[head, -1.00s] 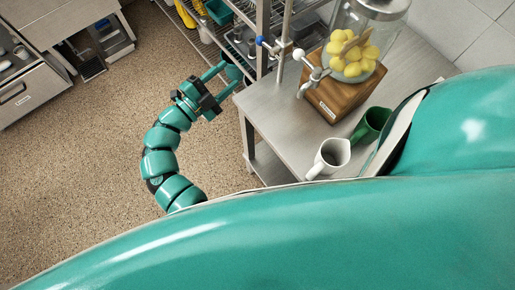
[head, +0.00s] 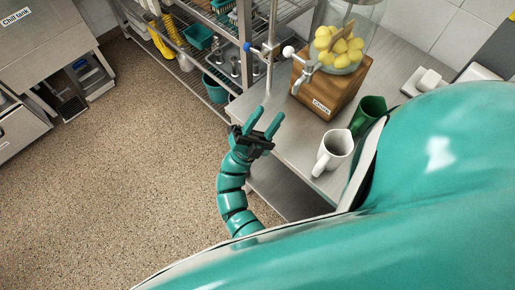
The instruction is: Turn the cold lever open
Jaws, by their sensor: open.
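A metal tap post stands at the left edge of the steel table (head: 398,72). It carries a lever with a blue knob (head: 248,46) on the left, which I take to be the cold one, and a lever with a white knob (head: 289,51) on the right. My gripper (head: 269,113) is open and empty, its two teal fingers spread and pointing up in the picture. It is in front of the table's left edge, below the blue knob in the picture and clearly apart from it.
A glass dispenser of lemons (head: 344,45) on a wooden block (head: 338,90) stands right of the taps. A white mug (head: 334,152) and a green mug (head: 370,112) stand nearer. A wire shelf (head: 188,65) is behind. Open floor lies left.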

